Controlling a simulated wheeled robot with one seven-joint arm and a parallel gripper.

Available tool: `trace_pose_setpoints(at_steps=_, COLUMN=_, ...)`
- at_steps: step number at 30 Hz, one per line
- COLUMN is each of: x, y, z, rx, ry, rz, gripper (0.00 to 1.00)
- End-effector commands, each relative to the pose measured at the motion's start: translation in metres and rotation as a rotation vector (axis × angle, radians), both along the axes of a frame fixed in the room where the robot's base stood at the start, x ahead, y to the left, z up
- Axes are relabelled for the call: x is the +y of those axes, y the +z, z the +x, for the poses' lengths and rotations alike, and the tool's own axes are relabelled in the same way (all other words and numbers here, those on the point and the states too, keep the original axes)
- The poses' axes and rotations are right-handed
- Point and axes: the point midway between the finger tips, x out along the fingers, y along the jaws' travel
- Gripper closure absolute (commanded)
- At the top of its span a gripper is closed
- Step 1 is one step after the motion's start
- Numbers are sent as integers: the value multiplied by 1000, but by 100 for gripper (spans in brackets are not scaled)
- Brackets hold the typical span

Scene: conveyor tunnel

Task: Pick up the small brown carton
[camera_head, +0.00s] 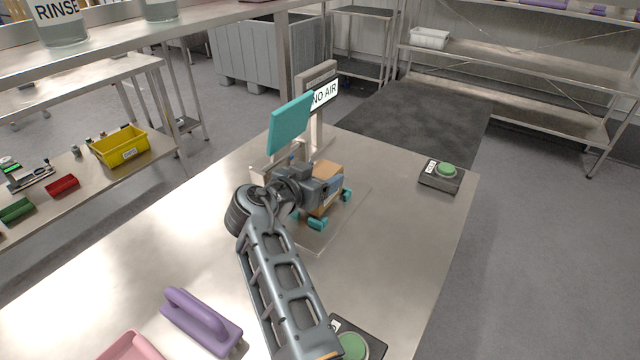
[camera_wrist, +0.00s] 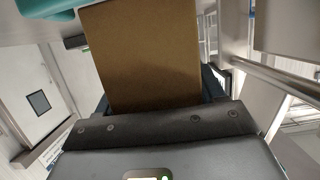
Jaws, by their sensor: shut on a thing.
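The small brown carton (camera_head: 328,170) is in my gripper (camera_head: 331,204), at the tunnel stand on the steel table. My gripper is shut on the carton. In the wrist view the carton (camera_wrist: 143,55) fills the upper middle, with dark finger parts at its sides. In the head view my gripper hides much of the carton. I cannot tell whether its underside touches the plate below.
A teal panel (camera_head: 290,123) and a "NO AIR" sign (camera_head: 324,95) stand just behind. Green buttons sit at the right (camera_head: 446,169) and front (camera_head: 352,346). A purple handled tool (camera_head: 200,320) lies at front left. The table's right side is mostly clear.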

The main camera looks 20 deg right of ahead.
Motion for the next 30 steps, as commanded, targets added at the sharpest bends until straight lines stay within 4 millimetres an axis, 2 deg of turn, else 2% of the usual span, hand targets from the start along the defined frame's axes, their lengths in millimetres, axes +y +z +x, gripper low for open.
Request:
trace_pose_setpoints(at_steps=4, x=-1, y=26, z=0, rx=-9, ry=-2, rz=2, gripper=70)
trace_pose_setpoints(at_steps=12, x=-62, y=61, z=-21, rx=-6, ry=-5, rz=1, gripper=70)
trace_pose_setpoints(at_steps=18, x=-93, y=81, z=-32, rx=-4, ry=-3, rz=-1, gripper=70)
trace_pose_setpoints(at_steps=24, x=-108, y=92, z=-37, rx=-2, ry=-2, rz=0, gripper=70)
trace_pose_setpoints(at_steps=30, x=-110, y=94, z=-38, rx=-2, ry=1, rz=0, gripper=70)
